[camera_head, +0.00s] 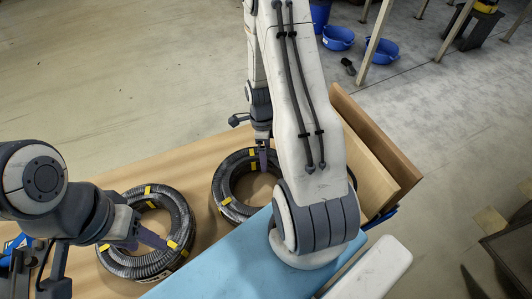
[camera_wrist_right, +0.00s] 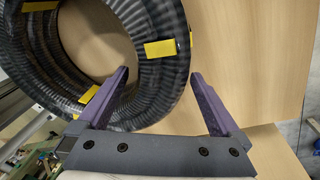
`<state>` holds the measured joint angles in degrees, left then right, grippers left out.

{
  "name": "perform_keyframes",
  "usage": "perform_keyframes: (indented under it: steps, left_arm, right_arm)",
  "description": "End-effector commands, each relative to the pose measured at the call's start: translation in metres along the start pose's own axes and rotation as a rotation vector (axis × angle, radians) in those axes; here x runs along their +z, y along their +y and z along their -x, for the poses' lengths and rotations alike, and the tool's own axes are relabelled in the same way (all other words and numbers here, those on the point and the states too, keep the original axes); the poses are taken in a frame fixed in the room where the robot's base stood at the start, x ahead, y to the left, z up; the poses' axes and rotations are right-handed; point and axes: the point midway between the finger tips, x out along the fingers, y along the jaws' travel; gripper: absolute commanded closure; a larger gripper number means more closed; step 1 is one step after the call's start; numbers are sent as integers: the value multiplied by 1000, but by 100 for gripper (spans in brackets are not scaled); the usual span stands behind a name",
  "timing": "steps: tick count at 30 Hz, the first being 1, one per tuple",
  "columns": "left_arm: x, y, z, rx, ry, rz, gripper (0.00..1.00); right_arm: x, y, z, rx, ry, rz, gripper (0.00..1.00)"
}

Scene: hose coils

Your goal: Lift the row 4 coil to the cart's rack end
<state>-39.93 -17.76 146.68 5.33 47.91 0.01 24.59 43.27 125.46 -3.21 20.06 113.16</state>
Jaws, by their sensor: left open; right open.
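Two black ribbed hose coils with yellow tape bands lie flat on a wooden surface. The left coil (camera_head: 183,215) is in the head view at lower left; my left gripper (camera_head: 150,233) is at it, open, with a purple finger over its ring. The other coil (camera_head: 222,183) is near the middle, partly hidden by my right arm. My right gripper (camera_head: 262,157) is at this coil's far side. In the right wrist view my right gripper (camera_wrist_right: 160,95) is open, one finger over the coil's (camera_wrist_right: 160,75) hole and one outside its ring. I cannot tell which coil is row 4.
A wooden end board (camera_head: 375,150) rises at the right end of the wooden surface (camera_head: 110,182). A light blue panel (camera_head: 225,262) lies along the near side. Blue tubs (camera_head: 338,38) stand on the floor beyond. Open floor lies at upper left.

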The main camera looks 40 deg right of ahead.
Motion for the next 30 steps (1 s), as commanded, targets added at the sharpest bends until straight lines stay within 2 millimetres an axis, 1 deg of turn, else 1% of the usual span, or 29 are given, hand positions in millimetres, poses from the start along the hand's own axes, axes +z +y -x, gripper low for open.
perform_keyframes:
  steps: [17, 30]
  left_arm:
    - [0, 0, 0, 0, 0, 0, 50]
    - [-1, 1, 14, 0, 0, 0, 50]
  right_arm:
    - [0, 0, 1, 1, 0, 0, 0]
    - [0, 0, 16, 0, 0, 0, 0]
